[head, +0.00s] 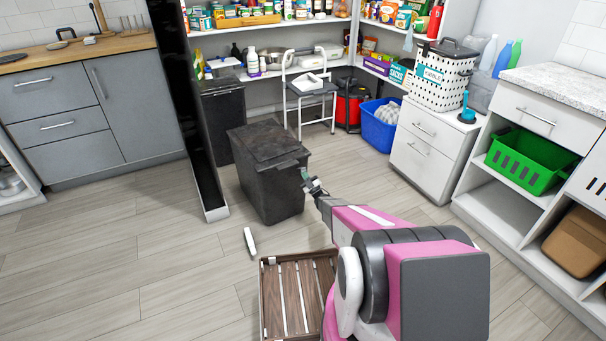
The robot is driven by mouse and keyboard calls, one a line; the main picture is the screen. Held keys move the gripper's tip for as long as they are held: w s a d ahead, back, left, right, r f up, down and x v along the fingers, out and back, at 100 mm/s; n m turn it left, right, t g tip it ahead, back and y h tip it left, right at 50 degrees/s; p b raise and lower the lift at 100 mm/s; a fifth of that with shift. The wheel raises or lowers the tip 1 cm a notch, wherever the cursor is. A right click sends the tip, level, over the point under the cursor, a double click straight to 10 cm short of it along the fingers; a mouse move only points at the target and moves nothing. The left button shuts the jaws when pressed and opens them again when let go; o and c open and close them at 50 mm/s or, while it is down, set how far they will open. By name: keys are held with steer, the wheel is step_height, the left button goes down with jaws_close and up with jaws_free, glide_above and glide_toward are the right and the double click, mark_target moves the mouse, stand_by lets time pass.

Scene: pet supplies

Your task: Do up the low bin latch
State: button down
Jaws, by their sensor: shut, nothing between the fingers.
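A low black bin (265,187) stands on the floor left of my arm, with its dark lid (265,143) on top. My gripper (308,181) is at the bin's right side, just below the lid's edge. It is shut, with nothing held. A small grey-green piece, which may be the latch, shows by the fingertips. It is too small to tell whether the latch is done up or whether the fingers touch it.
Another black bin (223,118) stands behind, near a dark upright panel (178,90). A slatted wooden crate (268,300) and a white stick-like object (249,241) lie on the floor in front. A step stool (312,100) stands behind. The left floor is clear.

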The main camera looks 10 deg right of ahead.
mark_target(305, 168)
steer(key=shift+w+r, duration=0.2)
steer(key=shift+r, duration=2.45)
stand_by(2.2)
steer(key=shift+f, duration=0.1)
stand_by(0.4)
step_height(305, 168, down, 8)
steer(key=shift+s, duration=0.45)
stand_by(0.8)
steer(key=shift+d+f, duration=0.1)
steer(key=shift+f, duration=0.1)
steer(key=shift+s+d+f, duration=0.1)
steer(key=shift+s+f, duration=0.05)
steer(key=shift+f, duration=1)
steer(key=shift+s+f, duration=0.15)
steer(key=shift+f, duration=1)
